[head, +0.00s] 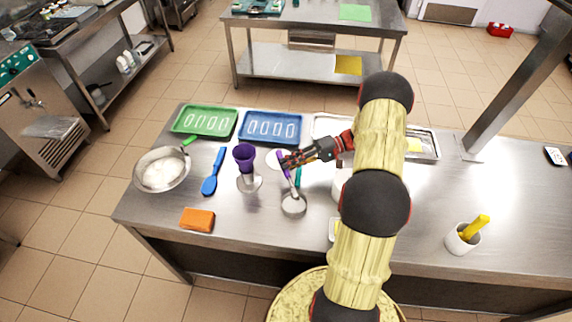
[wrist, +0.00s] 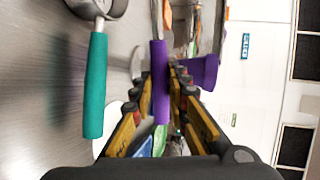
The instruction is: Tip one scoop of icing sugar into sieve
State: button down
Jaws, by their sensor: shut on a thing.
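My gripper (head: 288,161) is shut on a purple handle (wrist: 160,85), held above the steel table; it also shows in the head view (head: 283,164). The held tool's far end is not clear. A teal handle (wrist: 95,85) with a round metal head (wrist: 96,8) is beside it in the wrist view. In the head view, a round metal head (head: 293,205) lies below my gripper; I cannot tell which handle it joins or whether it is the sieve. A metal bowl of white powder (head: 160,174) stands at the left, with a green handle (head: 188,141) at its rim.
A purple cup (head: 243,155) on a metal base stands left of my gripper. A blue utensil (head: 212,176), an orange block (head: 197,219), green tray (head: 205,121) and blue tray (head: 271,127) lie around. A white pot (head: 463,238) with a yellow handle stands right.

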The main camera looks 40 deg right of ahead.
jog(key=h+p, duration=0.2)
jog(key=p, duration=0.1)
jog(key=a+r+g+h+p, duration=0.1)
jog(key=h+p, duration=0.1)
jog(key=p, duration=0.1)
jog(key=r+g+h+p, duration=0.1)
jog(key=h+p, duration=0.1)
jog(key=p, duration=0.1)
jog(key=shift+w+a+r+n+h, duration=0.15)
jog(key=shift+r+n+h, duration=0.1)
jog(key=shift+n+h, duration=0.05)
jog(key=h+p, duration=0.2)
jog(key=p, duration=0.1)
jog(key=shift+a+r+g+p, duration=0.2)
jog(key=shift+a+g+p, duration=0.1)
jog(key=shift+g, duration=0.1)
jog(key=shift+w+a+h, duration=0.1)
jog(key=shift+w+h, duration=0.05)
jog(key=shift+h, duration=0.45)
jog(key=shift+a+r+g+h+p, duration=0.1)
jog(key=shift+a+g+h+p, duration=0.3)
jog(key=shift+h+p, duration=0.5)
jog(key=shift+p, duration=0.6)
jog(key=shift+h+p, duration=0.5)
jog(key=shift+p, duration=0.35)
jog(key=p, duration=0.2)
jog(key=shift+h+p, duration=0.3)
jog(key=shift+p, duration=0.05)
